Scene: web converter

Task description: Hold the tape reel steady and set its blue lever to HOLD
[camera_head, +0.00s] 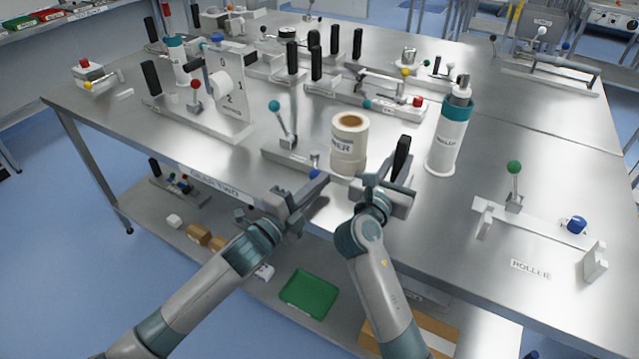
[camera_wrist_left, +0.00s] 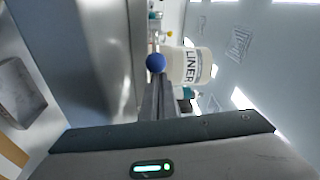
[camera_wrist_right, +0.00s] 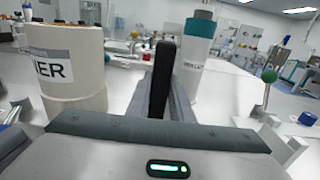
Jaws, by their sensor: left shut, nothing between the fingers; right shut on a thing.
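The tape reel (camera_head: 349,148), a cream roll labelled LINER, stands upright near the front edge of the bench. It also shows in the left wrist view (camera_wrist_left: 190,66) and the right wrist view (camera_wrist_right: 72,70). The blue lever knob (camera_head: 315,174) sits in front of the reel, at its lower left; in the left wrist view the knob (camera_wrist_left: 156,62) is just beyond the fingertips. My left gripper (camera_head: 322,184) is shut and empty beside the knob; contact cannot be told. My right gripper (camera_head: 398,180) is shut on a black upright handle (camera_wrist_right: 160,78) right of the reel. HOLD marks are not readable.
A teal-knobbed lever (camera_head: 274,106) stands left of the reel. A white bottle with a teal collar (camera_head: 449,135) stands close right of my right gripper. A green-knobbed lever (camera_head: 514,168) is further right. A green tray (camera_head: 309,293) lies on the lower shelf.

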